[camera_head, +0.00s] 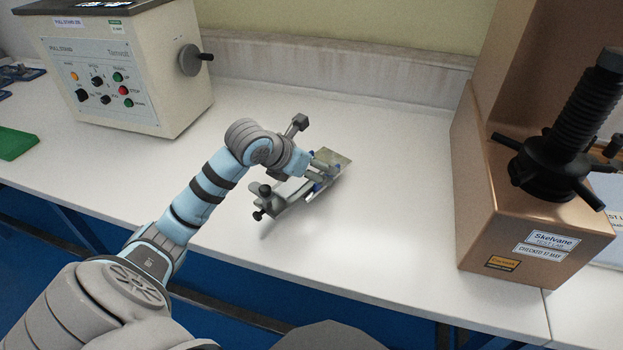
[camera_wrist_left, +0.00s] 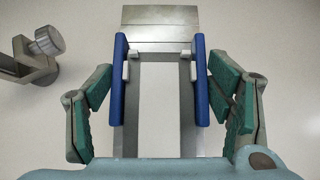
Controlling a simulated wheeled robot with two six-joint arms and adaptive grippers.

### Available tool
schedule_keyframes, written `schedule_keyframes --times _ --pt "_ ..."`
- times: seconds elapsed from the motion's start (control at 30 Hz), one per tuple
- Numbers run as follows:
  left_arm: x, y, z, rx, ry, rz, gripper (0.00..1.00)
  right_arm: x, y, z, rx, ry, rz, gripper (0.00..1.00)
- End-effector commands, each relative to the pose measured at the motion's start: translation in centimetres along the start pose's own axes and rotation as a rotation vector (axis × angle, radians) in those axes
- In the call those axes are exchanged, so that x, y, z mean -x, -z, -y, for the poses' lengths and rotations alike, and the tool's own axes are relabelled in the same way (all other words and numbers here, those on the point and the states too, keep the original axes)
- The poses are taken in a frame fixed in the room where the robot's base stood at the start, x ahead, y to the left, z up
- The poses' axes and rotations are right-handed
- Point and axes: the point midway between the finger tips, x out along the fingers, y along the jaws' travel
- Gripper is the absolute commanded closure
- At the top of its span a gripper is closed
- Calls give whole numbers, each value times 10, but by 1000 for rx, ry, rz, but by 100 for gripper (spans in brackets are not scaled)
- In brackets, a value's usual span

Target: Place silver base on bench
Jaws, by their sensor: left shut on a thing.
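The silver base (camera_head: 336,159) is a flat metal piece over the white bench (camera_head: 375,215), in the middle of the head view. In the left wrist view the silver base (camera_wrist_left: 160,17) has a broad plate at the far end and a long paler middle. My left gripper (camera_head: 318,175) is shut on it. The near part is hidden by the gripper. I cannot tell whether its underside touches the bench. My right gripper is not in view.
A metal bracket with dark knobs (camera_head: 264,190) is close beside the gripper; I cannot tell whether it joins the base. A cream control box (camera_head: 135,70) stands back left, a bronze tester (camera_head: 530,225) at right. A green block (camera_head: 14,144) lies far left. Bench between is clear.

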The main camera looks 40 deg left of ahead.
Motion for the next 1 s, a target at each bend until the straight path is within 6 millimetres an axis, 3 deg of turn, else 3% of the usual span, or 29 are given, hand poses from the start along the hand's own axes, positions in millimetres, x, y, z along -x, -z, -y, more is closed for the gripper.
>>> schedule_keyframes --times 0.1,0.47,0.5,0.6,1.0 --pt "-18 18 0 0 1 -3 78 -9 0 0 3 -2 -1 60" --pt "-21 21 0 -1 0 1 78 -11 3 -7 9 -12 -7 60" --pt "-21 22 0 -1 0 -2 22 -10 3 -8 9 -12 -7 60" --pt "-21 21 0 0 1 -2 6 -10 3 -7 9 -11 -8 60" --pt "-17 18 0 -1 1 -2 6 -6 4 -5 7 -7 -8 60"
